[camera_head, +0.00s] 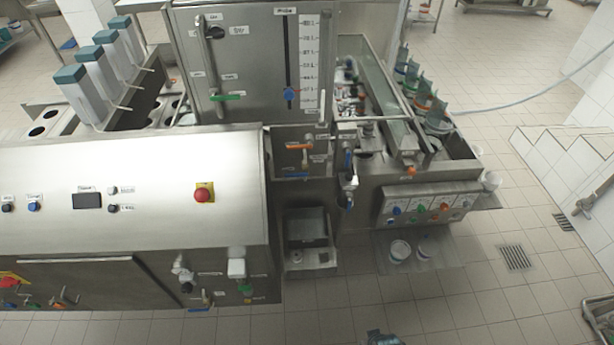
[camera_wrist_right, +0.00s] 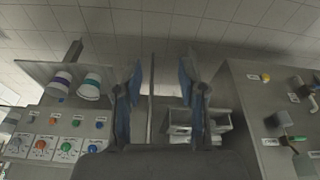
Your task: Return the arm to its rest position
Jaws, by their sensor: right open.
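My right gripper (camera_wrist_right: 158,88) shows in the right wrist view with its two blue-grey fingers spread apart. Nothing is between them. In the head view only a small part of it (camera_head: 382,338) shows at the bottom edge, on the near side of the machine and apart from it. The rest of the right arm is out of the picture. My left gripper is in neither view.
The cup filler machine (camera_head: 130,180) fills the left and middle. White cups (camera_head: 399,250) stand on a low shelf under the button panel (camera_head: 430,208). An open metal bin (camera_head: 308,240) sits at the machine's front. Tiled floor (camera_head: 330,320) in front is clear.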

